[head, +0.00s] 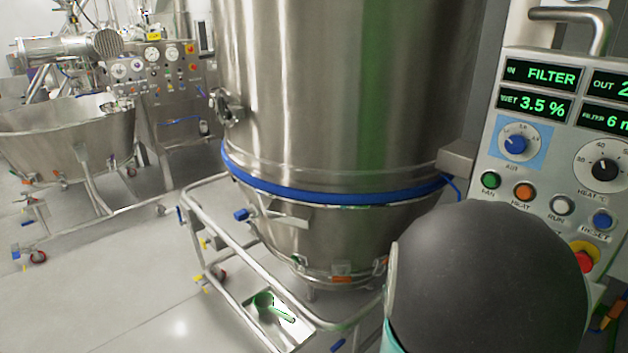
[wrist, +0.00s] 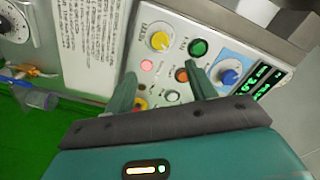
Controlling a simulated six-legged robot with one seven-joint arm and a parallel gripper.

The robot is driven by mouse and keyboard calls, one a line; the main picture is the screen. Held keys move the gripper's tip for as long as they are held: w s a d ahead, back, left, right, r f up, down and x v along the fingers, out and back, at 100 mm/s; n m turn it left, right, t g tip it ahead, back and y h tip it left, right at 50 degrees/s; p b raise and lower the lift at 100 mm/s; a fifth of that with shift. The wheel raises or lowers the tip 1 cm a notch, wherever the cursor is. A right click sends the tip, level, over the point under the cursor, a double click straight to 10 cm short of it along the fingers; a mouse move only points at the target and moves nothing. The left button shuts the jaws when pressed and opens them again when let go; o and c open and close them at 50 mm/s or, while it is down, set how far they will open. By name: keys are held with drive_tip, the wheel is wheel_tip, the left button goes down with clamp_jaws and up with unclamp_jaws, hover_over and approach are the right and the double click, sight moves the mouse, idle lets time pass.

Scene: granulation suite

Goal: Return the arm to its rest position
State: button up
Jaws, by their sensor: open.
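My gripper (wrist: 160,70) shows in the wrist view with its two green fingers apart and nothing between them. The fingers point at a control panel (wrist: 180,18) with a yellow knob, a green button, an orange button and a blue knob. The right finger overlaps the panel near the orange button; I cannot tell whether it touches. In the head view the dark rounded part of my arm (head: 487,280) fills the lower right, and my gripper is not visible there.
A large steel vessel (head: 345,90) on a wheeled frame stands close ahead. The control cabinet (head: 535,135) is at the right, with lit displays. A green scoop (head: 264,300) lies on a low tray. A steel bowl machine (head: 65,135) stands at left. Floor (head: 110,290) is open at lower left.

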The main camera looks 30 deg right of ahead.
drive_tip(key=w+a+n+t+y, duration=0.6)
drive_tip(key=w+a+n+t, duration=0.1)
drive_tip(key=w+a, duration=0.45)
drive_tip(key=w+a+r+n+t+y, duration=0.1)
drive_tip(key=w+a+n+y, duration=0.1)
drive_tip(key=a+n+y, duration=0.35)
drive_tip(key=w+a+r+n+t+y, duration=0.1)
drive_tip(key=w+a+n+y, duration=0.15)
drive_tip(key=a, duration=0.65)
drive_tip(key=s+a+n+g+y, duration=0.3)
drive_tip(key=s+a+n+g, duration=0.3)
drive_tip(key=s+a+n, duration=0.6)
drive_tip(key=s+a, duration=0.2)
drive_tip(key=a, duration=0.3)
drive_tip(key=shift+a+f+n+y, duration=0.2)
drive_tip(key=shift+a+n+y, duration=0.2)
drive_tip(key=shift+s, duration=0.1)
